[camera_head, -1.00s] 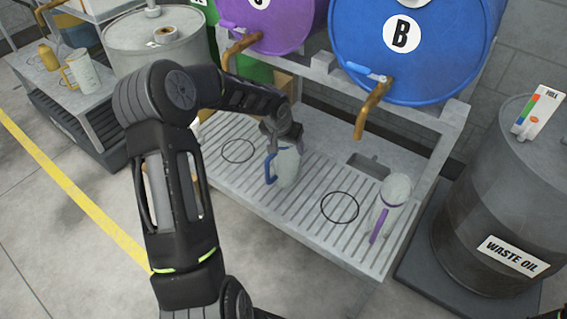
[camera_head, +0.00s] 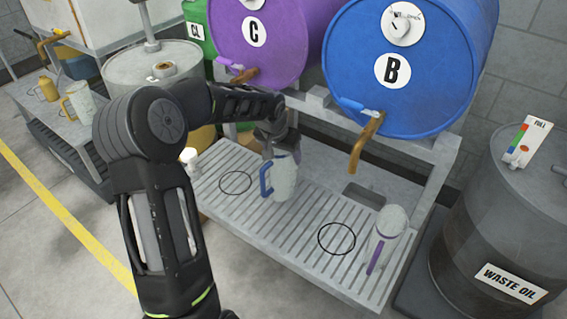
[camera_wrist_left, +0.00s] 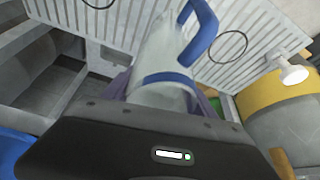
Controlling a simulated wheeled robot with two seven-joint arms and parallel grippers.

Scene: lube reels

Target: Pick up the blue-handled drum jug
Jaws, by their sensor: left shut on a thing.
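The blue-handled drum jug (camera_head: 285,178) is pale grey and upright, over the slatted bench between the two black rings. My left gripper (camera_head: 277,148) is shut on it from above, near its top. In the left wrist view the jug (camera_wrist_left: 163,62) fills the middle, with its blue handle (camera_wrist_left: 199,32) towards the upper right and a blue band around it. The fingers show only as edges beside the jug. I cannot tell for sure how far its base is from the slats. My right gripper is not in view.
A purple-handled jug (camera_head: 390,228) stands at the right of the slatted bench (camera_head: 318,268). Blue drum B (camera_head: 440,75) and purple drum C (camera_head: 285,40) lie above, their taps overhanging it. A waste oil drum (camera_head: 490,240) stands at right. Bench space around the rings is clear.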

